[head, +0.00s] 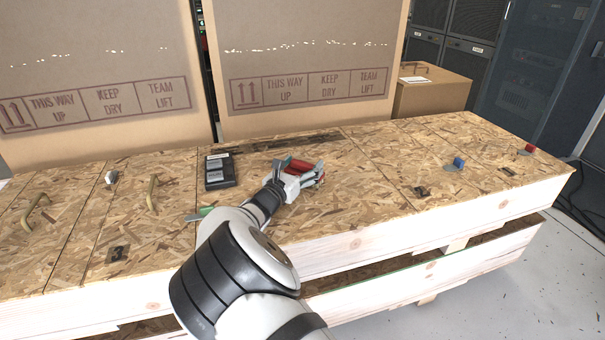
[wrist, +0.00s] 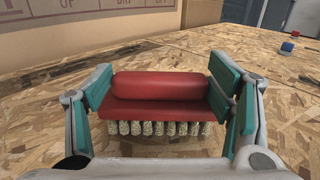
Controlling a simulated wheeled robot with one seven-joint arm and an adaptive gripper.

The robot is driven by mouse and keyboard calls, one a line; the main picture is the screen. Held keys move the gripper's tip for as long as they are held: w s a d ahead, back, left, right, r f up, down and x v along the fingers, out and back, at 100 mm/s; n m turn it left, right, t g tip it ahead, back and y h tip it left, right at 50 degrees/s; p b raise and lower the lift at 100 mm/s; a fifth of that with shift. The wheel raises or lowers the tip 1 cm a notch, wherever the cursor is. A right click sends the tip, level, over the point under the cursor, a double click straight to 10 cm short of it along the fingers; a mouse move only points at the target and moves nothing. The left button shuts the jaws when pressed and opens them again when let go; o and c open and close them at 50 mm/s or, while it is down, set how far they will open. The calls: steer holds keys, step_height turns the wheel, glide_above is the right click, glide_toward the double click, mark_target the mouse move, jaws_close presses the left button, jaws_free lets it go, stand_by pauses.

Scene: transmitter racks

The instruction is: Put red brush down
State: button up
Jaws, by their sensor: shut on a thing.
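The red brush (wrist: 160,98) has a rounded red handle, a flat red base and a row of pale bristle tufts pointing down. My gripper (wrist: 160,100) is shut on it, one teal-padded finger at each end. In the head view the brush (head: 297,165) shows small and partly hidden by my gripper (head: 300,176), over the middle of the wooden crate top (head: 345,195). I cannot tell whether the bristles touch the wood.
A black box (head: 219,171) lies left of my gripper. A green-and-grey tool (head: 200,213) lies near my arm. A blue-and-grey item (head: 456,164) and a red-and-grey item (head: 527,149) lie at the right. Large cardboard boxes (head: 300,60) stand behind. Wood between gripper and blue item is mostly clear.

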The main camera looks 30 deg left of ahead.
steer(key=shift+f, duration=0.35)
steer(key=shift+f, duration=0.15)
steer(key=o, duration=1.3)
steer(key=shift+s, duration=0.2)
steer(key=s+p, duration=0.1)
steer(key=s, duration=0.3)
steer(key=s+p, duration=0.1)
steer(key=s, duration=0.2)
steer(key=s+d+p, duration=0.1)
steer(key=s, duration=0.3)
steer(key=shift+s, duration=0.3)
